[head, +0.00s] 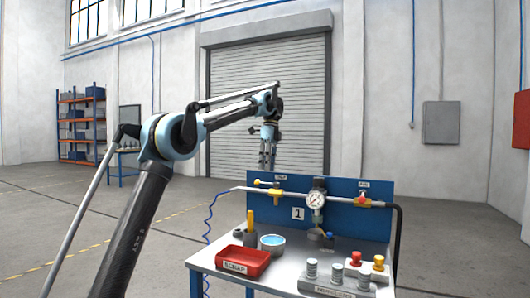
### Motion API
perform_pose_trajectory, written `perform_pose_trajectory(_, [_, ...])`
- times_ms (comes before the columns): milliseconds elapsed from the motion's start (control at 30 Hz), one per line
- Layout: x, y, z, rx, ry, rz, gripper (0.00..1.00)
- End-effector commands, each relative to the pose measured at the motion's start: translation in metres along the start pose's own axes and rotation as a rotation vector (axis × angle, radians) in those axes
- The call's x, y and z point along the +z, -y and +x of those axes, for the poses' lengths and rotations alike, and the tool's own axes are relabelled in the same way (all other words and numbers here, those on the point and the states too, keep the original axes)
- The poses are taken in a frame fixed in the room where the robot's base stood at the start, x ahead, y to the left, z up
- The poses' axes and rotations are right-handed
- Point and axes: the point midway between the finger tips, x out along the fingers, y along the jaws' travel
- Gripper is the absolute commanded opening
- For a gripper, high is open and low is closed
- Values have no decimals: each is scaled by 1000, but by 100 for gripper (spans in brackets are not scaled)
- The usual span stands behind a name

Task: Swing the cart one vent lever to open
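Cart one is a table with a blue back panel (340,222) marked with a white "1" plate. A pipe with a round gauge (315,201) runs across the panel. A valve with a yellow body and yellow lever (268,184) sits on the left part of the pipe. A valve with a small red handle (363,196) sits on the right part. The small labels above them are too small to read, so I cannot tell which is the vent. My gripper (266,164) points down just above the left valve in the picture, apparently empty; its finger opening is unclear.
A red bin (243,261), a blue-filled bowl (272,243) and a yellow-handled tool (250,223) stand on the tabletop. A grey block with several knobs (336,286) is at the front right. A black hose (399,232) bends down at the right. Floor left of the cart is clear.

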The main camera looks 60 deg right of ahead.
Motion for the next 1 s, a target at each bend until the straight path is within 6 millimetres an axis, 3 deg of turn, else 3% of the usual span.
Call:
perform_pose_trajectory(200, [1, 0, -29, 0, 0, 0, 29])
perform_pose_trajectory(500, [2, 0, -56, 0, -1, -1, 29])
perform_pose_trajectory(1000, [2, -1, -64, 0, -1, -1, 29])
